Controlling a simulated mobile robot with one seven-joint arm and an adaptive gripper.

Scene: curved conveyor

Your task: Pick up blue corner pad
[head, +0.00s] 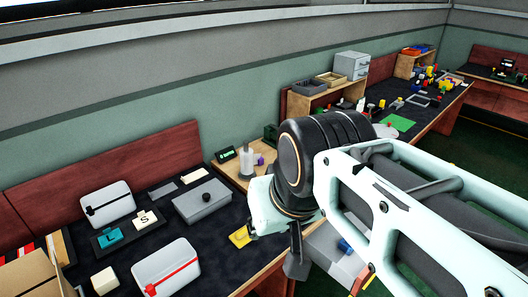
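A teal-blue block-like piece (109,236) sits in a dark shallow tray (128,242) on the left table; it may be the blue corner pad. A smaller, deeper blue piece (345,245) shows at the right, partly behind my arm, on a grey surface; its shape is too small to tell. My arm reaches in from the right. A dark grey part at its end, likely my gripper (297,264), hangs by the table's right edge, well right of the teal-blue piece. The fingers are mostly hidden, and I see nothing held.
On the dark table top stand a white case with a black band (108,204), a white case with a red band (166,268), a grey box (202,202), a cream block (104,280) and a white piece marked S (146,219). A yellow piece (240,237) lies near my arm.

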